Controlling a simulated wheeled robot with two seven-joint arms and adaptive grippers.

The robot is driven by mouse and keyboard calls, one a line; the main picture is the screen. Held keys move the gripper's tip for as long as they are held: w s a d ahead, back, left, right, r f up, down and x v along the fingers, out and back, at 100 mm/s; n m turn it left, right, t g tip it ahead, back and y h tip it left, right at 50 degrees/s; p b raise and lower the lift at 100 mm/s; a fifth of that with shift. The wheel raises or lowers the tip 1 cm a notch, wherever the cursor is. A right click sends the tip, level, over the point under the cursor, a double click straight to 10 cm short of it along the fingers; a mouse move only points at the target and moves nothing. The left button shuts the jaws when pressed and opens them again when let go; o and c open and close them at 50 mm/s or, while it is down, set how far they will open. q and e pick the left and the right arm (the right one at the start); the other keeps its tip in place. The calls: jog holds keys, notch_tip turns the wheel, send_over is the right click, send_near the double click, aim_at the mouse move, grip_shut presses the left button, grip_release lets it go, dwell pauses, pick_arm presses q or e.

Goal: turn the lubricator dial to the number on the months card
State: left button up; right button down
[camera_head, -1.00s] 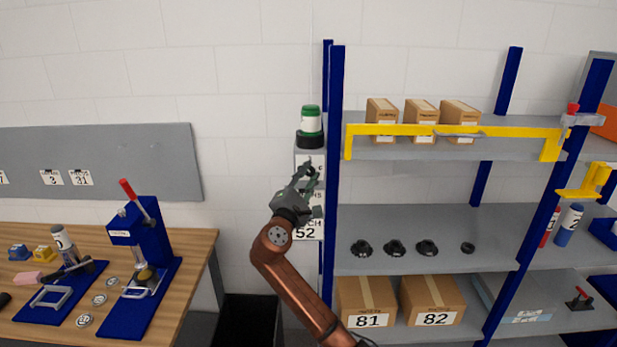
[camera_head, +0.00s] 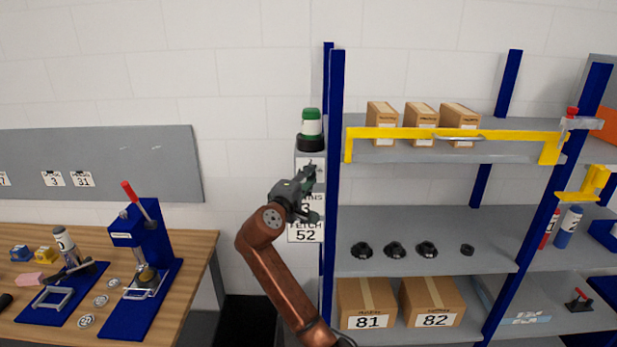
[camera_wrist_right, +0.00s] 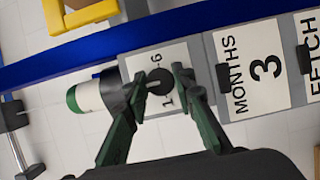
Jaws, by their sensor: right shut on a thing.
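The lubricator (camera_head: 311,124), a white cylinder with a green cap and black base, stands atop a grey panel beside the blue shelf post. In the right wrist view it shows at left (camera_wrist_right: 88,97). Below it, a black round dial (camera_wrist_right: 158,80) sits on a white plate marked 1 to 6, its middle numbers hidden. My right gripper (camera_head: 309,177) is shut on the dial, one finger on each side in the wrist view (camera_wrist_right: 160,86). The months card (camera_wrist_right: 252,68) reads 3. In the head view my gripper partly covers that card. My left gripper is not in view.
A fetch card (camera_head: 304,232) reading 52 hangs below the months card. The blue post (camera_head: 334,200) stands close to the gripper's right. Shelves with boxes and black parts extend right. A workbench (camera_head: 195,250) with a blue press stands left, with bare wall between.

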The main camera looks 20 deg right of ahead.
jog(key=shift+f, duration=0.1)
jog(key=c, duration=1.6)
grip_release()
jog(key=v, duration=1.2)
jog(key=shift+d, duration=0.1)
